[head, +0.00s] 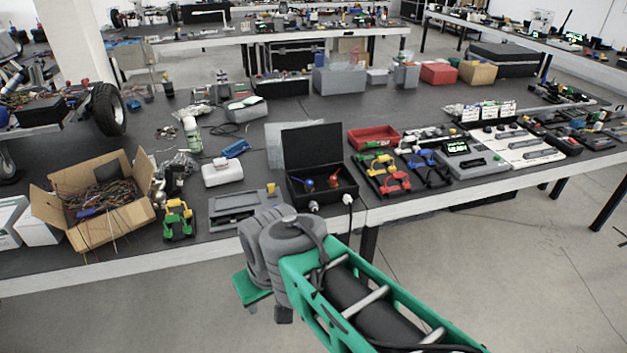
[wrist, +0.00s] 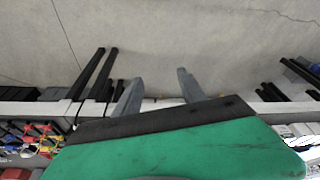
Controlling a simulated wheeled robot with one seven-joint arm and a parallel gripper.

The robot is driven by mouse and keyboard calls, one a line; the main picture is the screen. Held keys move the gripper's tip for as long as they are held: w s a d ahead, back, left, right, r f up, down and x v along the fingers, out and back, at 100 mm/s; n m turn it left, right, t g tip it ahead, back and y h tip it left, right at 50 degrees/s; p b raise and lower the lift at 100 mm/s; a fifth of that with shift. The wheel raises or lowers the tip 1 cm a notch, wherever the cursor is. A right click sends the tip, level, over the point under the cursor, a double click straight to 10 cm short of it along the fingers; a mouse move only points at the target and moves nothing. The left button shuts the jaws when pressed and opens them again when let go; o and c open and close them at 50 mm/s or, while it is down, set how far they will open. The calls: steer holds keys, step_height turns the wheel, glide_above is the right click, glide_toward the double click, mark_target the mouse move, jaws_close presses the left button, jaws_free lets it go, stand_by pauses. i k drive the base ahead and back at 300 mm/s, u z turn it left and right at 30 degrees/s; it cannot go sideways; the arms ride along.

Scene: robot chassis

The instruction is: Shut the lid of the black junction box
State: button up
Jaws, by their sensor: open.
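The black junction box (head: 350,192) stands near the front edge of the table in the head view. Its lid (head: 311,147) is open and stands roughly upright at the back of the box. A blue and a red part show inside. My gripper shows in the wrist view (wrist: 158,88) with its two grey fingers apart and nothing between them. In the head view my arm reaches in front of the table, below and apart from the box, and the fingers cannot be made out there. The box cannot be made out in the wrist view.
A grey case (head: 236,205) lies left of the box. A red tray (head: 374,137) and a rack of coloured clamps (head: 397,176) are on its right. A cardboard box (head: 103,215) of wires stands at far left. The floor (head: 490,270) in front is clear.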

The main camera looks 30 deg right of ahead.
mark_target(308, 146)
steer(key=z, duration=0.65)
steer(key=i, duration=1)
steer(key=z, duration=0.5)
